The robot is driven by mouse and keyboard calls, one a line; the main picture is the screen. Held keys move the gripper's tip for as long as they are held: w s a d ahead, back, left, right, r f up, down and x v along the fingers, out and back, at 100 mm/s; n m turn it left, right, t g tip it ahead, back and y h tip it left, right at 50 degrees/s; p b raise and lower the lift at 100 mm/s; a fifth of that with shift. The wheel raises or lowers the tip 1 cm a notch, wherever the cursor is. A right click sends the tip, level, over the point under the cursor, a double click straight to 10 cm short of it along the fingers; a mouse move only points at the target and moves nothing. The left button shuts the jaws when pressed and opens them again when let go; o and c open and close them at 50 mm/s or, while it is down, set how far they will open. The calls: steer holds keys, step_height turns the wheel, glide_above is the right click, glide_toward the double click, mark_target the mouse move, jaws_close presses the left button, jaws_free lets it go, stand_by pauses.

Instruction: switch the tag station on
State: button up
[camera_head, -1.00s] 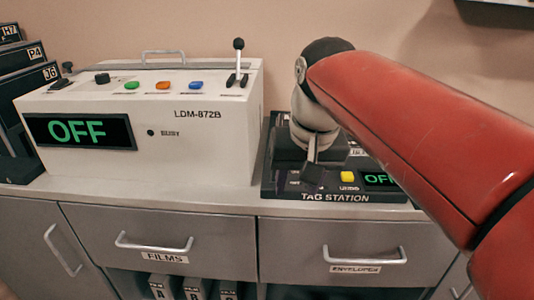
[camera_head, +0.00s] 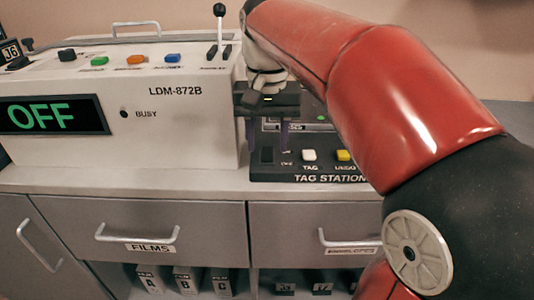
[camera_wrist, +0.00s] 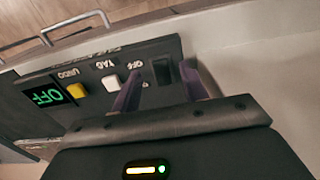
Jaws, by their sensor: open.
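The dark tag station (camera_head: 335,178) stands on the counter, right of the white machine. In the wrist view, its small display (camera_wrist: 46,96) reads OFF. A black rocker switch (camera_wrist: 163,71) sits beside an OFF label, with a white TAG button (camera_wrist: 112,83) and a yellow UNDO button (camera_wrist: 76,91) farther along. The switch also shows in the head view (camera_head: 267,155). My gripper (camera_head: 267,146) is open and points down over the switch end of the station. In the wrist view, its purple fingers lie on either side of the switch; I cannot tell whether they touch it.
The white LDM-872B machine (camera_head: 175,140), its display reading OFF, stands close left of my gripper. Its lever (camera_head: 219,25) rises near my wrist. Drawers with handles (camera_head: 137,234) lie below the counter. My red arm hides the station's right part in the head view.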

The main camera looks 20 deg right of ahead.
mark_target(267, 160)
steer(key=shift+f, duration=1.55)
steer(key=shift+c, duration=0.2)
